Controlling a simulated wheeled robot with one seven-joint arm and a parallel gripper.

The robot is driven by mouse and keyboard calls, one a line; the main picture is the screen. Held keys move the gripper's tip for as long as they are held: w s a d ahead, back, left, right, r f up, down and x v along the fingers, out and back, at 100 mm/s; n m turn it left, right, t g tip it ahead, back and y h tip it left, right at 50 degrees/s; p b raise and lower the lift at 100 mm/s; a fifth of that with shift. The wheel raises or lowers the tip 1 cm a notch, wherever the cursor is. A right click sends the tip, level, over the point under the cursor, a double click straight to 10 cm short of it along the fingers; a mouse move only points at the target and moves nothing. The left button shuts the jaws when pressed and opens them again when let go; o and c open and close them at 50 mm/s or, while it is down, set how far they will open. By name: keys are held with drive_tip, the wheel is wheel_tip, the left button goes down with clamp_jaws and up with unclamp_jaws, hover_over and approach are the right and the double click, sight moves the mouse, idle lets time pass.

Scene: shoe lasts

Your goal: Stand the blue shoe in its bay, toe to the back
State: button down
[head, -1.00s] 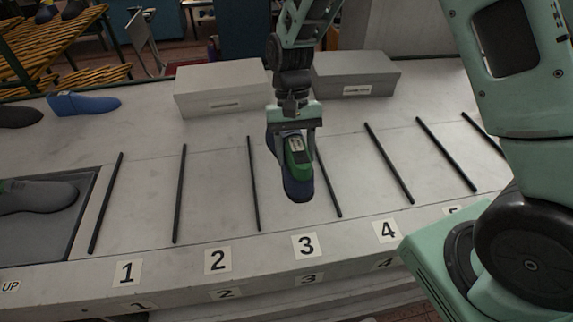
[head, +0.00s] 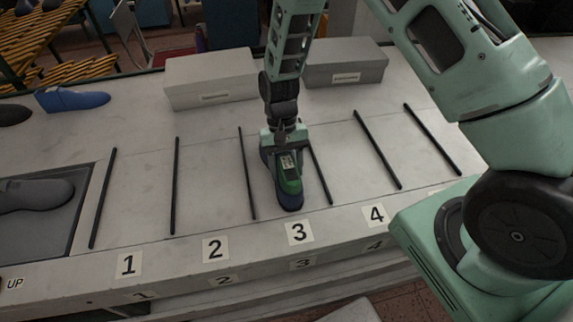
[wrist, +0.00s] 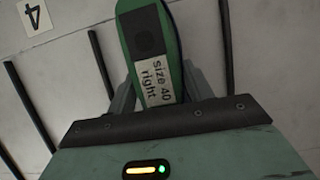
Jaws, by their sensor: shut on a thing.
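My gripper (head: 283,138) is shut on a dark blue shoe (head: 290,203) with a green top, over the bay marked 3. The shoe lies between two black rods, close to the right one. Its rounded end with the green top faces the front edge; its back end is hidden behind my gripper. I cannot tell whether its sole touches the table. In the wrist view, the shoe's green top (wrist: 128,30) sits between the fingers, with a label reading "size 40 right". A brighter blue shoe (head: 72,100) lies at the table's back left.
Black rods (head: 174,185) divide the bays; bays 1, 2 and 4 look empty. A grey shoe (head: 35,195) lies in a dark tray (head: 82,190) at left. Two grey boxes (head: 210,75) (head: 345,58) stand behind the bays.

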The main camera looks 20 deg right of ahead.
drive_tip(key=c, duration=0.6)
unclamp_jaws()
drive_tip(key=b+v, duration=0.3)
drive_tip(key=v, duration=0.8)
drive_tip(key=shift+w+d+r, duration=0.1)
drive_tip(key=shift+r, duration=0.05)
drive_tip(key=s+a+r+n+t, duration=0.1)
drive_tip(key=s+a+r+n, duration=0.15)
drive_tip(key=s+r, duration=0.2)
drive_tip(key=s+a+r+n+t, duration=0.1)
drive_tip(key=s+a+r+n, duration=0.1)
drive_tip(key=s+a+r, duration=0.3)
drive_tip(key=s+n, duration=0.2)
drive_tip(key=s, duration=0.3)
drive_tip(key=s+n+t, duration=0.1)
drive_tip(key=s, duration=0.4)
drive_tip(key=s+d+r+n+t, duration=0.1)
drive_tip(key=s+n, duration=0.1)
drive_tip(key=s, duration=0.3)
drive_tip(key=shift+n, duration=0.35)
